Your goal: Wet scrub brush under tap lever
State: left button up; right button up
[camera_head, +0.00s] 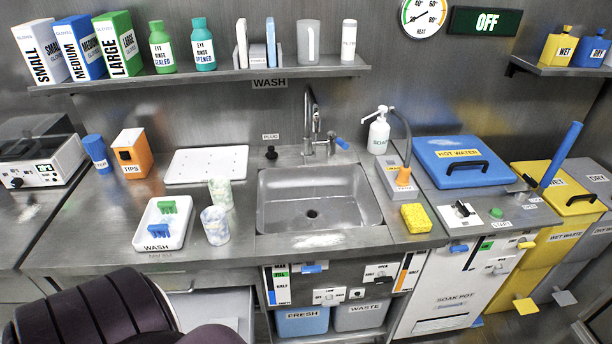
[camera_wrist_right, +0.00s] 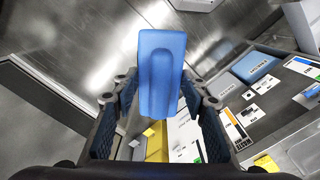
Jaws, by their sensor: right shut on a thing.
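In the right wrist view, my right gripper (camera_wrist_right: 160,115) is shut on the blue scrub brush (camera_wrist_right: 162,60), a blue block with a raised rounded ridge. It is held up between the fingers, and no bristles show. My right gripper does not show in the head view. The tap (camera_head: 312,112) stands behind the sink (camera_head: 318,190), with a blue tap lever (camera_head: 342,143) on its right side. My left gripper is not in view.
A wash tray (camera_head: 182,240) holding a green and a blue piece, and two speckled cups, stand left of the sink. Right of it are a soap bottle (camera_head: 378,132), a yellow sponge (camera_head: 416,218) and a hot water tank (camera_head: 462,155). A shelf (camera_head: 225,76) hangs above.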

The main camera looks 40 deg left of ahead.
aim_at(332, 135)
jog(key=u, duration=1.45)
